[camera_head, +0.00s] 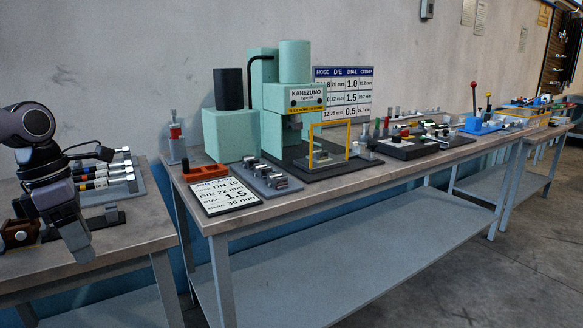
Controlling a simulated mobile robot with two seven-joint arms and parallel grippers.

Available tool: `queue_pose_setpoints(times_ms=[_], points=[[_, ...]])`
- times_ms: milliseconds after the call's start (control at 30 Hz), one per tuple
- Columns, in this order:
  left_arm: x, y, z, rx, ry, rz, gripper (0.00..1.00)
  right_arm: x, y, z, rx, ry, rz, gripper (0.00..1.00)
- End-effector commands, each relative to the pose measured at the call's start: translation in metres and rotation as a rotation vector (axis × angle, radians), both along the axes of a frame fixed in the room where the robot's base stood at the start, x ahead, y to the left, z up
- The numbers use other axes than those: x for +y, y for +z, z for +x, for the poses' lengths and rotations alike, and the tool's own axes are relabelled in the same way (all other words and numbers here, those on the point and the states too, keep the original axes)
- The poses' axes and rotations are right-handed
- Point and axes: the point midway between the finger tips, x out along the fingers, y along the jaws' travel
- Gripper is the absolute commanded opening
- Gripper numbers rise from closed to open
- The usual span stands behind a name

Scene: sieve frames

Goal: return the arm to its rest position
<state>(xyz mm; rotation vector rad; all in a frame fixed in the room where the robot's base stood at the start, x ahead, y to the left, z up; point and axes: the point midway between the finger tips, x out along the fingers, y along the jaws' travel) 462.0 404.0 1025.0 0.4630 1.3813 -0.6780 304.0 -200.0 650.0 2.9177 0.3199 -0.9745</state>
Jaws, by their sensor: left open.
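My left arm (45,165) comes in from the left edge and hangs down over the left table (130,240). My left gripper (78,240) points downward in front of that table and is open; nothing shows between its fingers. It hides part of the tabletop behind it. My right gripper is not in view.
Hose pieces (100,172) lie in a rack behind the gripper, and a dark block with a brown part (18,234) stands left of it. A long bench (240,216) to the right carries a green press (280,95), a job card (225,196) and a die rack (268,180).

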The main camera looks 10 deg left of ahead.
Motion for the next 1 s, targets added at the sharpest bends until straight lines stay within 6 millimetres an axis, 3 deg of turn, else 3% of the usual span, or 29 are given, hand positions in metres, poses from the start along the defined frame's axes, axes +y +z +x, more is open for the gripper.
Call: queue_pose_setpoints(times_ms=[200, 533, 767, 1000], points=[[0.015, -0.045, -0.010, -0.049, 0.247, -0.295, 0.60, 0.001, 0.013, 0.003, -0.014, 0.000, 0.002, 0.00], [0.023, -0.114, -0.027, -0.091, 0.748, -0.764, 0.60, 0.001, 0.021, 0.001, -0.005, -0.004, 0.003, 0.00], [0.019, -0.161, -0.045, -0.064, 1.145, -1.058, 0.60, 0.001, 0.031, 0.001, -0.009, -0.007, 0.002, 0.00], [0.002, -0.211, -0.070, 0.026, 1.592, -1.322, 0.60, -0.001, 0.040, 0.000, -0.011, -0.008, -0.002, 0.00]])
